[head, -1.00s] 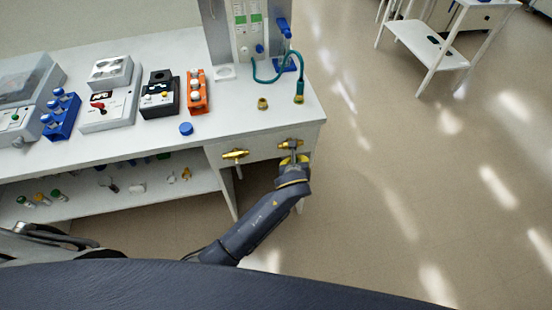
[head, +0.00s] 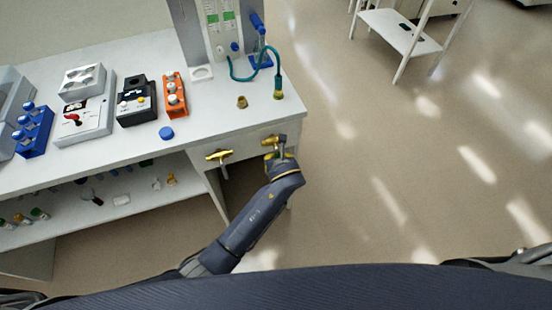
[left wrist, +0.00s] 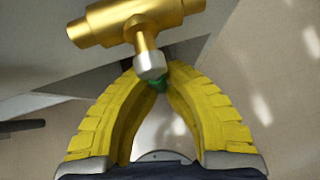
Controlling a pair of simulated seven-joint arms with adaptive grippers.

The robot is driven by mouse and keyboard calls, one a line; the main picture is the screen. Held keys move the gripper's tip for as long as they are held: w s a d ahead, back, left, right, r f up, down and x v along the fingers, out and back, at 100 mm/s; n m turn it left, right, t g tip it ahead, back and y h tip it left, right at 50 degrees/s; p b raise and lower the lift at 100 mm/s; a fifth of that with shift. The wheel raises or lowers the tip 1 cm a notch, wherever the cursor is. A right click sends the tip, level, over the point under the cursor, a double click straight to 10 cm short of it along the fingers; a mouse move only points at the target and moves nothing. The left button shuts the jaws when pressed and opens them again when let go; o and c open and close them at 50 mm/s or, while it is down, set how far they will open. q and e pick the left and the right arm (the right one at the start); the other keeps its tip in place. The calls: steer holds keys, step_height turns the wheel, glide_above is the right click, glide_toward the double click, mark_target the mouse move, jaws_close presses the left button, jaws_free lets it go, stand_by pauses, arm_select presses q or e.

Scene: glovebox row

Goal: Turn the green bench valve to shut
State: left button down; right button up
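The green bench valve is a brass body (head: 274,140) on the front of the bench, near its right end. In the left wrist view the brass body (left wrist: 138,16) fills the top, with a short stem and a silver cap pointing down at my fingers. A small piece of green handle (left wrist: 158,84) shows between the fingertips; the fingers hide most of it. My left gripper (head: 279,154) is at this valve. In the left wrist view its yellow fingers (left wrist: 163,72) close in at the tips around the green handle. My right gripper is out of view.
A second brass valve (head: 218,155) sits on the bench front to the left. A teal hose (head: 250,75) and a blue cap (head: 166,133) are on the bench top (head: 215,110). A white cart (head: 400,35) stands at the back right. The floor right of the bench is clear.

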arm_select(q)
steer(key=c, duration=1.4)
jaws_free()
steer(key=shift+a, duration=0.1)
steer(key=shift+c, duration=0.2)
steer(key=v, duration=1.2)
steer(key=shift+w, duration=0.1)
